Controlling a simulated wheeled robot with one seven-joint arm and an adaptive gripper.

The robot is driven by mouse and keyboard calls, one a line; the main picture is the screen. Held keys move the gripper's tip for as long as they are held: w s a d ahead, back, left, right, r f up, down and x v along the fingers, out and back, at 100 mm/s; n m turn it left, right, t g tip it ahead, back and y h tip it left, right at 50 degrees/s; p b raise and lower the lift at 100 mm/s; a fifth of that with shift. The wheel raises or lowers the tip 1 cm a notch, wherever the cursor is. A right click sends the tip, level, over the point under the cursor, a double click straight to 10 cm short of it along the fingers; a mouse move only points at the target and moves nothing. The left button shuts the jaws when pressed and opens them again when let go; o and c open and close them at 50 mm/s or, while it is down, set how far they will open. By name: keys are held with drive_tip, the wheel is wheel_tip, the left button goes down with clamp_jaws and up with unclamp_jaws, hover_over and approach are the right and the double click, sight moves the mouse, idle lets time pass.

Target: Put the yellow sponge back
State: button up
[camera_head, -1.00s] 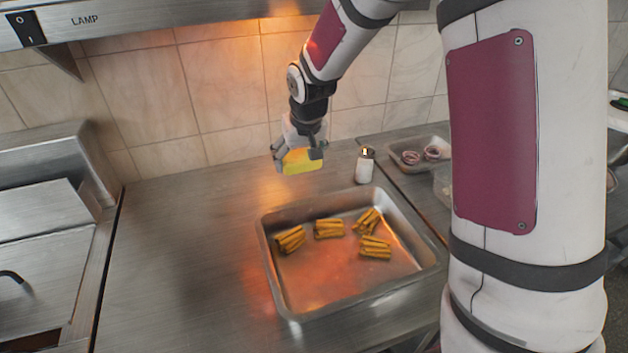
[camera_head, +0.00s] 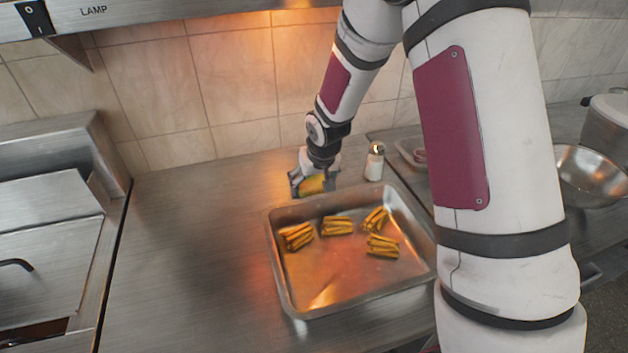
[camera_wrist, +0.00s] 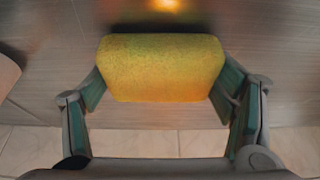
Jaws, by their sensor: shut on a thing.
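The yellow sponge (camera_head: 313,185) is between the fingers of my gripper (camera_head: 314,186), which is shut on it. It is at or just above the steel counter, behind the tray and left of the shaker; I cannot tell whether it touches the counter. In the wrist view the sponge (camera_wrist: 161,67) lies across between both fingertips of my gripper (camera_wrist: 161,85), with one finger pad at each end. The wrist view shows steel surface around it and tiles below it.
A steel tray (camera_head: 330,309) holding several bundles of fries (camera_head: 337,226) stands just in front. A white shaker (camera_head: 374,163) stands close right of my gripper. A steel bowl (camera_head: 590,178) is far right. The counter (camera_head: 190,240) left of the tray is clear.

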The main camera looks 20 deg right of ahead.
drive_tip(key=shift+f, duration=0.1)
drive_tip(key=o, duration=1.5)
drive_tip(key=shift+r, duration=0.35)
drive_tip(key=s+r, duration=0.9)
drive_tip(key=r, duration=0.2)
drive_tip(key=s+r, duration=0.8)
drive_tip(key=r, duration=0.3)
drive_tip(key=s+r, duration=0.1)
drive_tip(key=s, duration=0.4)
drive_tip(key=s+r, duration=0.1)
drive_tip(key=s, duration=0.5)
drive_tip(key=s+r, duration=0.1)
drive_tip(key=s, duration=0.4)
drive_tip(key=shift+s+d+r, duration=0.15)
drive_tip(key=shift+s+r, duration=0.15)
